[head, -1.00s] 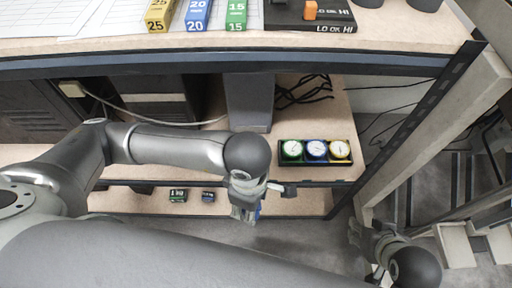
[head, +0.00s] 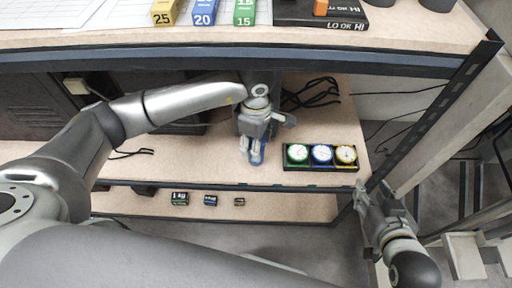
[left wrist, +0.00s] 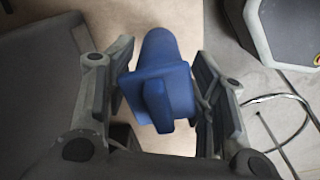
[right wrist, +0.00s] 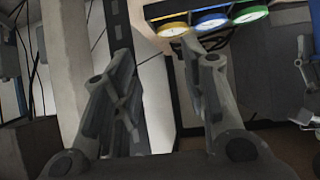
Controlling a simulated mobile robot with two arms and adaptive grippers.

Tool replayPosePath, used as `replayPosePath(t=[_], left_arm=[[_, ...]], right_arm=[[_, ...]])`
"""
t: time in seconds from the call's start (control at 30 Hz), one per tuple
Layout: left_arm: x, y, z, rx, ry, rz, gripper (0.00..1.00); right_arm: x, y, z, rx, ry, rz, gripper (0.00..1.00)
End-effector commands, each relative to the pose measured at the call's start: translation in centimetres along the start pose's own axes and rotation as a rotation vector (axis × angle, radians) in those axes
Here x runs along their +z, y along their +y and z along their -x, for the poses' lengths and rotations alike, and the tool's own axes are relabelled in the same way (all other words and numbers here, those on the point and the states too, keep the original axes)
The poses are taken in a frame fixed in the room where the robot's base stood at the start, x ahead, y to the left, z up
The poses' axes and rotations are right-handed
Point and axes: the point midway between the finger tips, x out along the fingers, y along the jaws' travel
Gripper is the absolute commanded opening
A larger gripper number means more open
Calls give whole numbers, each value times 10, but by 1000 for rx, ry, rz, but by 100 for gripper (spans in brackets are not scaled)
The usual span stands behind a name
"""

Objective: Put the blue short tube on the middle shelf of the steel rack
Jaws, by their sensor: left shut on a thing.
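The blue short tube (left wrist: 165,52) is between the fingers of my left gripper (head: 252,148), which is shut on it. In the head view only a little blue of the tube (head: 257,157) shows at the fingertips. The steel rack has a dark front post (head: 425,120) and wood-coloured shelves. My left gripper is at its middle shelf (head: 210,170), left of the gauges. I cannot tell whether the tube touches the shelf. My right gripper (head: 372,202) is open and empty, in front of the rack near its right post.
A black tray of three dial gauges (head: 321,167) sits on the middle shelf just right of my left gripper. Black cables (head: 310,92) lie behind it. Small boxes (head: 210,200) stand on the lower shelf. The top shelf (head: 400,45) overhangs the middle one.

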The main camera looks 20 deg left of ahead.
Motion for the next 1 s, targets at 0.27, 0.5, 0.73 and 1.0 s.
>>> replayPosePath(t=[0.27, 0.5, 0.73, 1.0], left_arm=[[0, -1, -24, -1, -1, 0, 17], [0, -1, -23, 0, 0, 0, 17], [0, 0, -25, 0, 0, 0, 17], [0, -1, -26, -1, 0, 0, 67]], right_arm=[[-31, -4, -4, -10, 156, 1, 40], [-32, -4, -3, -10, 159, 1, 40], [-38, -5, -4, -11, 192, 1, 40], [-44, -6, -3, -13, 217, 1, 40]])
